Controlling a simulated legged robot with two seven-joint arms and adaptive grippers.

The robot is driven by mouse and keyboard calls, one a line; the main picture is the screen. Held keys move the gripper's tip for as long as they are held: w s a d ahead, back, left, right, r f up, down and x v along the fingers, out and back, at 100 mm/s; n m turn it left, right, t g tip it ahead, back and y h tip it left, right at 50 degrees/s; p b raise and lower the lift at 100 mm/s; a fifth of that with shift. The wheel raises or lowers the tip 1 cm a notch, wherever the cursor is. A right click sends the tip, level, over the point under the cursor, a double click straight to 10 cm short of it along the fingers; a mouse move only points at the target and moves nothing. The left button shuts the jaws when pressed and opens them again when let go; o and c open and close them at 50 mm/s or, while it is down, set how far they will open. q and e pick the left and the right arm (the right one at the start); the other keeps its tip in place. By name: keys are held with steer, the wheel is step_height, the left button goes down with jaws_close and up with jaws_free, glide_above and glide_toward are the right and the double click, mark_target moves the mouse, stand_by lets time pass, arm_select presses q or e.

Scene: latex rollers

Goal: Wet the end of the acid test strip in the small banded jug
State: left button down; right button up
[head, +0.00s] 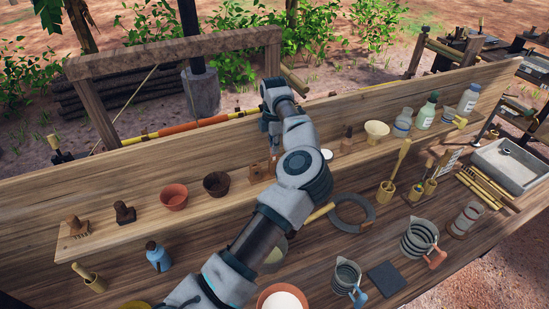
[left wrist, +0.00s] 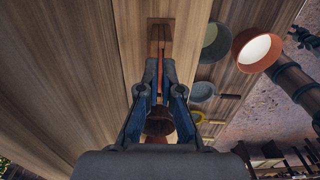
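The small banded jug (head: 345,279), grey with dark bands and a blue handle, stands upright on the bench at the front. A larger banded jug (head: 418,241) with an orange handle stands to its right. My left gripper (head: 270,125) points down at the shelf, above a small wooden block (head: 258,172). In the left wrist view my left fingertips (left wrist: 160,76) are close together with a thin reddish strip (left wrist: 161,58) between them, apparently the test strip. Its far end lies at the wooden block. A dark shape at the right edge, probably my right gripper (left wrist: 306,39), is unclear.
The shelf holds a red pot (head: 174,197), a dark pot (head: 216,184), a cream cup (head: 376,131) and several bottles. My left arm crosses over the bench.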

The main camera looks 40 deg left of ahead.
arm_select(q)
steer(key=shift+r, duration=0.25)
step_height(320, 180, up, 7)
steer(key=p, duration=0.5)
steer(key=shift+f, duration=0.15)
